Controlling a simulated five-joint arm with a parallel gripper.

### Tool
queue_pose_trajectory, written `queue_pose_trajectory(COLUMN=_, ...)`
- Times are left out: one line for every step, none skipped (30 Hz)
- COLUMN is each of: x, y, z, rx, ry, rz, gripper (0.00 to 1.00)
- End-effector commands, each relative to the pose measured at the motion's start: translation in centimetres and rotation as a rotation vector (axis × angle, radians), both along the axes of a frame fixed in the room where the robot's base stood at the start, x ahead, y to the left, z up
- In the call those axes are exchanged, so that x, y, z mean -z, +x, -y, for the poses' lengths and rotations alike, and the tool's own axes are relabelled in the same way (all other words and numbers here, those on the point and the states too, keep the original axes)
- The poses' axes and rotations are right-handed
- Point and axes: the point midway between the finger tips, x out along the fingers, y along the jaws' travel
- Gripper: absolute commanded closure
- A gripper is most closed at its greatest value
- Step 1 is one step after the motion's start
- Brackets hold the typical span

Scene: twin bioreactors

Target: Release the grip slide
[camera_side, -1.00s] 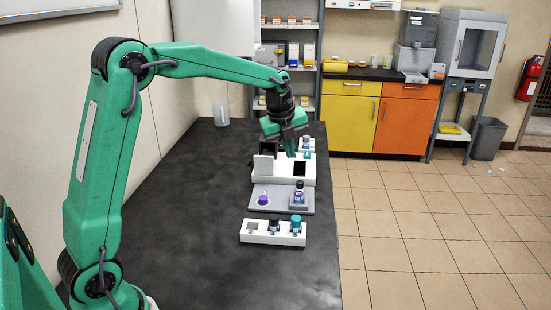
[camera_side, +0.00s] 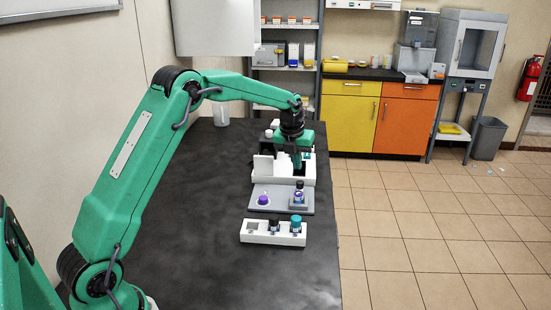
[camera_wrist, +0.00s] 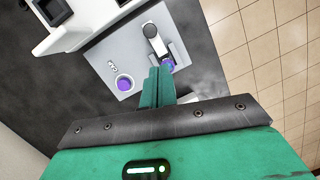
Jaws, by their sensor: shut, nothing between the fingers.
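A grey plate (camera_side: 280,204) lies on the dark table. At its right end stands a black-capped vial (camera_side: 299,186) with purple content, in a small grey holder (camera_side: 299,206) that may be the grip slide. In the wrist view the vial (camera_wrist: 149,31) and holder (camera_wrist: 180,52) lie just beyond my fingertips. A purple round vessel (camera_side: 263,200) sits at the plate's left and also shows in the wrist view (camera_wrist: 124,83). My gripper (camera_side: 297,164) is shut and empty, pointing down above the white device behind the plate. In the wrist view its green fingers (camera_wrist: 157,76) are together. I cannot tell if they touch the holder.
A white device (camera_side: 265,172) stands behind the plate, with an upright panel at its left. The table's front and left are clear.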

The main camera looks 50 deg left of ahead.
Motion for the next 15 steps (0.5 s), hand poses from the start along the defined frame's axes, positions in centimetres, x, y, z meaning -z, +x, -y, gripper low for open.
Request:
queue_pose_trajectory(x=0.0, y=0.0, z=0.0, rx=-0.001, ry=0.000, rz=0.000, gripper=1.00)
queue_pose_trajectory(x=0.0, y=0.0, z=0.0, rx=-0.001, ry=0.000, rz=0.000, gripper=1.00)
queue_pose_trajectory(x=0.0, y=0.0, z=0.0, rx=-0.001, ry=0.000, rz=0.000, gripper=1.00)
queue_pose_trajectory(x=0.0, y=0.0, z=0.0, rx=-0.001, ry=0.000, rz=0.000, gripper=1.00)
queue_pose_trajectory(x=0.0, y=0.0, z=0.0, rx=-0.001, ry=0.000, rz=0.000, gripper=1.00)
queue_pose_trajectory(x=0.0, y=0.0, z=0.0, rx=-0.001, ry=0.000, rz=0.000, gripper=1.00)
queue_pose_trajectory(x=0.1, y=0.0, z=0.0, rx=-0.001, ry=0.000, rz=0.000, gripper=1.00)
queue_pose_trajectory(x=0.1, y=0.0, z=0.0, rx=-0.002, ry=0.000, rz=0.000, gripper=1.00)
queue_pose_trajectory(x=0.2, y=0.0, z=0.0, rx=-0.002, ry=-0.001, rz=-0.001, gripper=1.00)
queue_pose_trajectory(x=0.4, y=0.0, z=0.0, rx=-0.002, ry=-0.001, rz=-0.001, gripper=1.00)
queue_pose_trajectory(x=0.5, y=0.1, z=-0.1, rx=-0.002, ry=-0.001, rz=-0.001, gripper=1.00)
queue_pose_trajectory(x=0.7, y=0.1, z=-0.1, rx=-0.002, ry=-0.001, rz=-0.001, gripper=1.00)
queue_pose_trajectory(x=0.9, y=0.2, z=-0.1, rx=-0.002, ry=0.000, rz=0.000, gripper=1.00)
queue_pose_trajectory(x=1.2, y=0.2, z=-0.1, rx=-0.002, ry=0.000, rz=0.000, gripper=1.00)
queue_pose_trajectory(x=1.5, y=0.3, z=-0.2, rx=-0.002, ry=0.000, rz=-0.001, gripper=1.00)
